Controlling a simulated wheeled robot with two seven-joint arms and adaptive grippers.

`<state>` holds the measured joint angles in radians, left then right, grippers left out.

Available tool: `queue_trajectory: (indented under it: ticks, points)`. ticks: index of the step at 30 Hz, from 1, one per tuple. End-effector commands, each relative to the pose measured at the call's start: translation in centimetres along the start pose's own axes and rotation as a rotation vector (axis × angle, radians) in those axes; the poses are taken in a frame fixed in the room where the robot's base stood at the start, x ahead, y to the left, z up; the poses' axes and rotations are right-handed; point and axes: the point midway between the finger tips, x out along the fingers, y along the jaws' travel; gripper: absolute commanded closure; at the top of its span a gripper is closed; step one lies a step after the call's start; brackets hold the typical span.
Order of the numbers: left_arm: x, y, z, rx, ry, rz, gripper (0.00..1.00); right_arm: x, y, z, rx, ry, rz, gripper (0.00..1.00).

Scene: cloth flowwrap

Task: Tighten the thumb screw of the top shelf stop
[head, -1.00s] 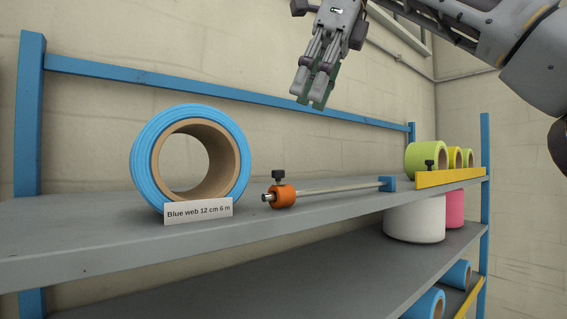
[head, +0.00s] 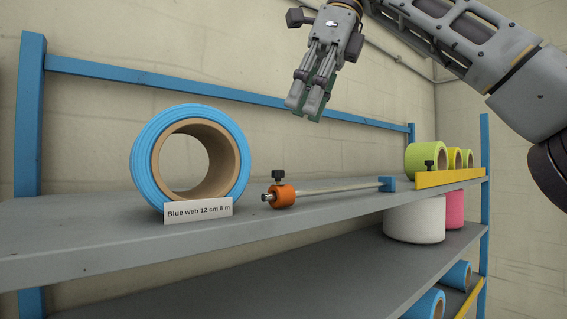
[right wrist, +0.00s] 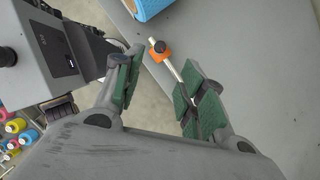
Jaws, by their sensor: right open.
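An orange collar (head: 286,198) sits near the left end of a thin metal rod (head: 335,188) on the top shelf. A black thumb screw (head: 278,175) stands upright on top of the collar. In the right wrist view, the collar (right wrist: 166,56) and thumb screw (right wrist: 158,46) show beyond my fingers. My right gripper (head: 305,107) is above the shelf, up and slightly right of the thumb screw, fingers pointing down. It is open and empty; its green-padded fingers are spread in the right wrist view (right wrist: 160,92). My left gripper is not in view.
A blue roll (head: 140,160) labelled "Blue web 12 cm 6 m" (head: 198,211) stands left of the collar. The rod ends at a blue block (head: 388,184). A yellow bar (head: 455,178) with a black knob (head: 429,165) fronts several green and yellow rolls. More rolls are below.

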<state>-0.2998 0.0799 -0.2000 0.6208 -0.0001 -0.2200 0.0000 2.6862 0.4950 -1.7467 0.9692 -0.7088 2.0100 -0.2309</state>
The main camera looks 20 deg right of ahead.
Motion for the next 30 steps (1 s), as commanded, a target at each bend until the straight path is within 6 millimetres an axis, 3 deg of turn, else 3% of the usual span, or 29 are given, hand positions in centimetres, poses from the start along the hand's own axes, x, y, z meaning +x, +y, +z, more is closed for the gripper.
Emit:
queue_trajectory:
  ticks: [30]
  points:
    - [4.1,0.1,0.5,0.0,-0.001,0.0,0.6,7.0,0.0,-0.1,0.001,0.001,-0.001,0.6]
